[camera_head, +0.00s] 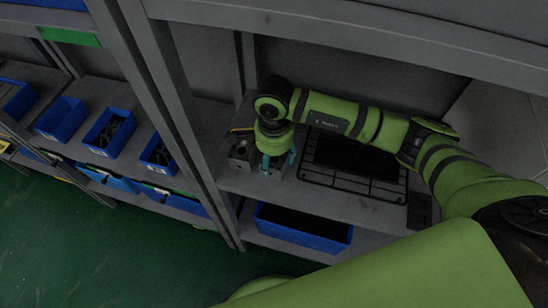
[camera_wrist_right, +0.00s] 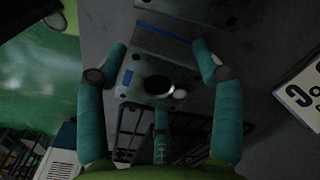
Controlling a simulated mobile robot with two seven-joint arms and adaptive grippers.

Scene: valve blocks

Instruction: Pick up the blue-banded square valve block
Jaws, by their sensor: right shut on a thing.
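My right gripper (camera_head: 275,158) reaches down to the shelf in the head view. In the right wrist view its teal fingers (camera_wrist_right: 158,75) are closed around a grey metal valve block (camera_wrist_right: 140,66) with a round dark bore and a short blue band on its face. The gripper and arm hide most of this block in the head view. Another grey block (camera_head: 240,152) stands just left of the gripper. A grey block with a blue stripe (camera_wrist_right: 163,33) also shows just beyond the held one in the wrist view. My left gripper is not in view.
A black grid tray (camera_head: 342,183) lies on the shelf right of the gripper, under my arm. A blue bin (camera_head: 302,232) sits on the level below. Shelf uprights (camera_head: 175,100) stand to the left, with blue bins (camera_head: 110,131) beyond. A beam (camera_head: 340,37) crosses above.

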